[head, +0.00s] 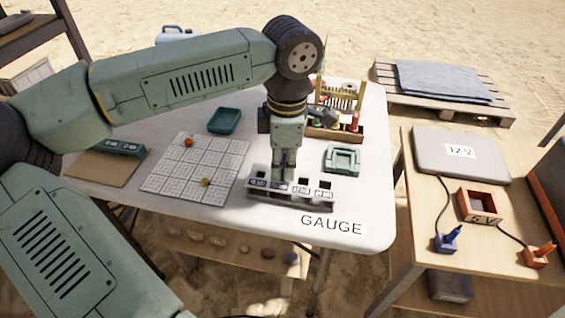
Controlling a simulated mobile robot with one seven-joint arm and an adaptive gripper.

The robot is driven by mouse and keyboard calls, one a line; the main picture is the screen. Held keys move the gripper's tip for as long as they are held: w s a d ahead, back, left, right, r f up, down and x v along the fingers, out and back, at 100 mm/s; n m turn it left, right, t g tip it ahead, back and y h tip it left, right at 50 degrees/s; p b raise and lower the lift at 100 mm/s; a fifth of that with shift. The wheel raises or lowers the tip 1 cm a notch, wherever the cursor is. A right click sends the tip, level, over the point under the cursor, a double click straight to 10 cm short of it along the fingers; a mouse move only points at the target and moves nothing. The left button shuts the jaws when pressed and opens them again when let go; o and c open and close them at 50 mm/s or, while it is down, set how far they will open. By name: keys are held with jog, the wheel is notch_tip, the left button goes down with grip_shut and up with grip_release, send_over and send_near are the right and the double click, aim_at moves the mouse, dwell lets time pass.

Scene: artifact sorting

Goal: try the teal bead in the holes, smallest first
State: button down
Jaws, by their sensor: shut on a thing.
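The gauge (262,193) is a grey block with a row of holes and small labels, at the front of the white table; a "GAUGE" label (332,224) lies in front of it. My gripper (283,174) points straight down over the left-middle part of the gauge, with its fingertips close to the block's top. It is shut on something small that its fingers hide. The teal bead is not seen anywhere in the open, so it fits what is held. I cannot tell whether the held thing is in a hole or just above one.
A gridded board (165,182) with an orange bead (188,142) and a yellow-orange bead (205,182) lies left of the gauge. A teal tray (225,120) is behind, a pale green dish (342,158) right, and a tool rack (345,135) behind it. The table's right front corner is clear.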

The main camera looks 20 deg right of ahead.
aim_at(283, 171)
jog(key=c, duration=1.5)
grip_release()
jog(key=o, duration=0.4)
jog(key=shift+r+p, duration=1.75)
jog(key=shift+r, duration=1.25)
